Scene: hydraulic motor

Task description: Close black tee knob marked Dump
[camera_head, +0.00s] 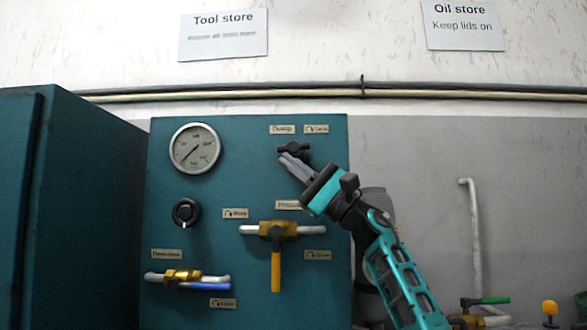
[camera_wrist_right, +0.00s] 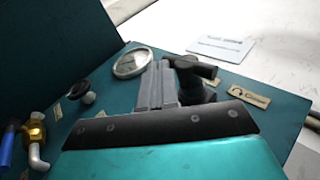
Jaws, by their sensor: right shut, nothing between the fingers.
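The black tee knob (camera_head: 296,148) sits near the top of the teal panel, below a label that seems to read Dump (camera_head: 282,129). In the right wrist view the black tee knob (camera_wrist_right: 194,72) stands just right of the fingers, its crossbar partly hidden by them. My right gripper (camera_head: 286,162) is shut with nothing between its fingers. Its fingertips are beside the knob, and I cannot tell if they touch it. In the right wrist view the gripper (camera_wrist_right: 158,78) shows its grey fingers together. My left gripper is not in view.
The teal panel (camera_head: 215,250) also carries a round gauge (camera_head: 195,149), a black round knob (camera_head: 186,212), a yellow-handled valve (camera_head: 276,255) and a blue-handled valve (camera_head: 205,285). An arrow label (camera_head: 317,129) is right of the Dump label. A teal cabinet (camera_head: 85,210) stands left.

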